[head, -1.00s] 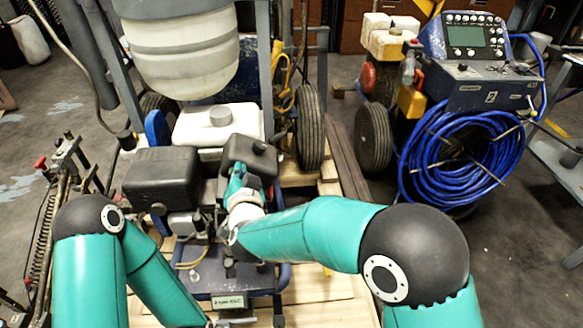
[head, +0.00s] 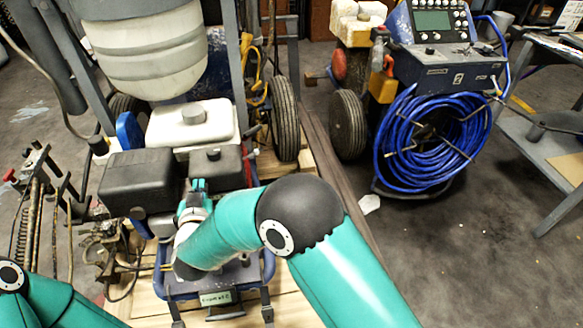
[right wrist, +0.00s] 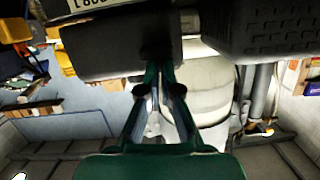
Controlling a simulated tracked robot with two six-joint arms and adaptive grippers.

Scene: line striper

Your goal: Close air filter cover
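The black air filter cover (head: 217,166), with a round knob on top, sits level on the right part of the engine beside the larger black box. My right gripper (head: 198,186) is at the cover's near left side, its fingers close together. In the right wrist view the cover (right wrist: 105,48) is at the upper left, and the fingertips (right wrist: 160,68) meet at its edge. I see nothing gripped between them; whether they touch the cover is hard to tell. My left arm shows only at the lower left of the head view; its gripper is out of view.
The larger black box (head: 143,182) stands just left of the cover, and the white fuel tank (head: 192,125) is behind it. A black wheel (head: 284,118) is behind right. A blue hose coil (head: 430,140) stands farther right. Floor is clear at lower right.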

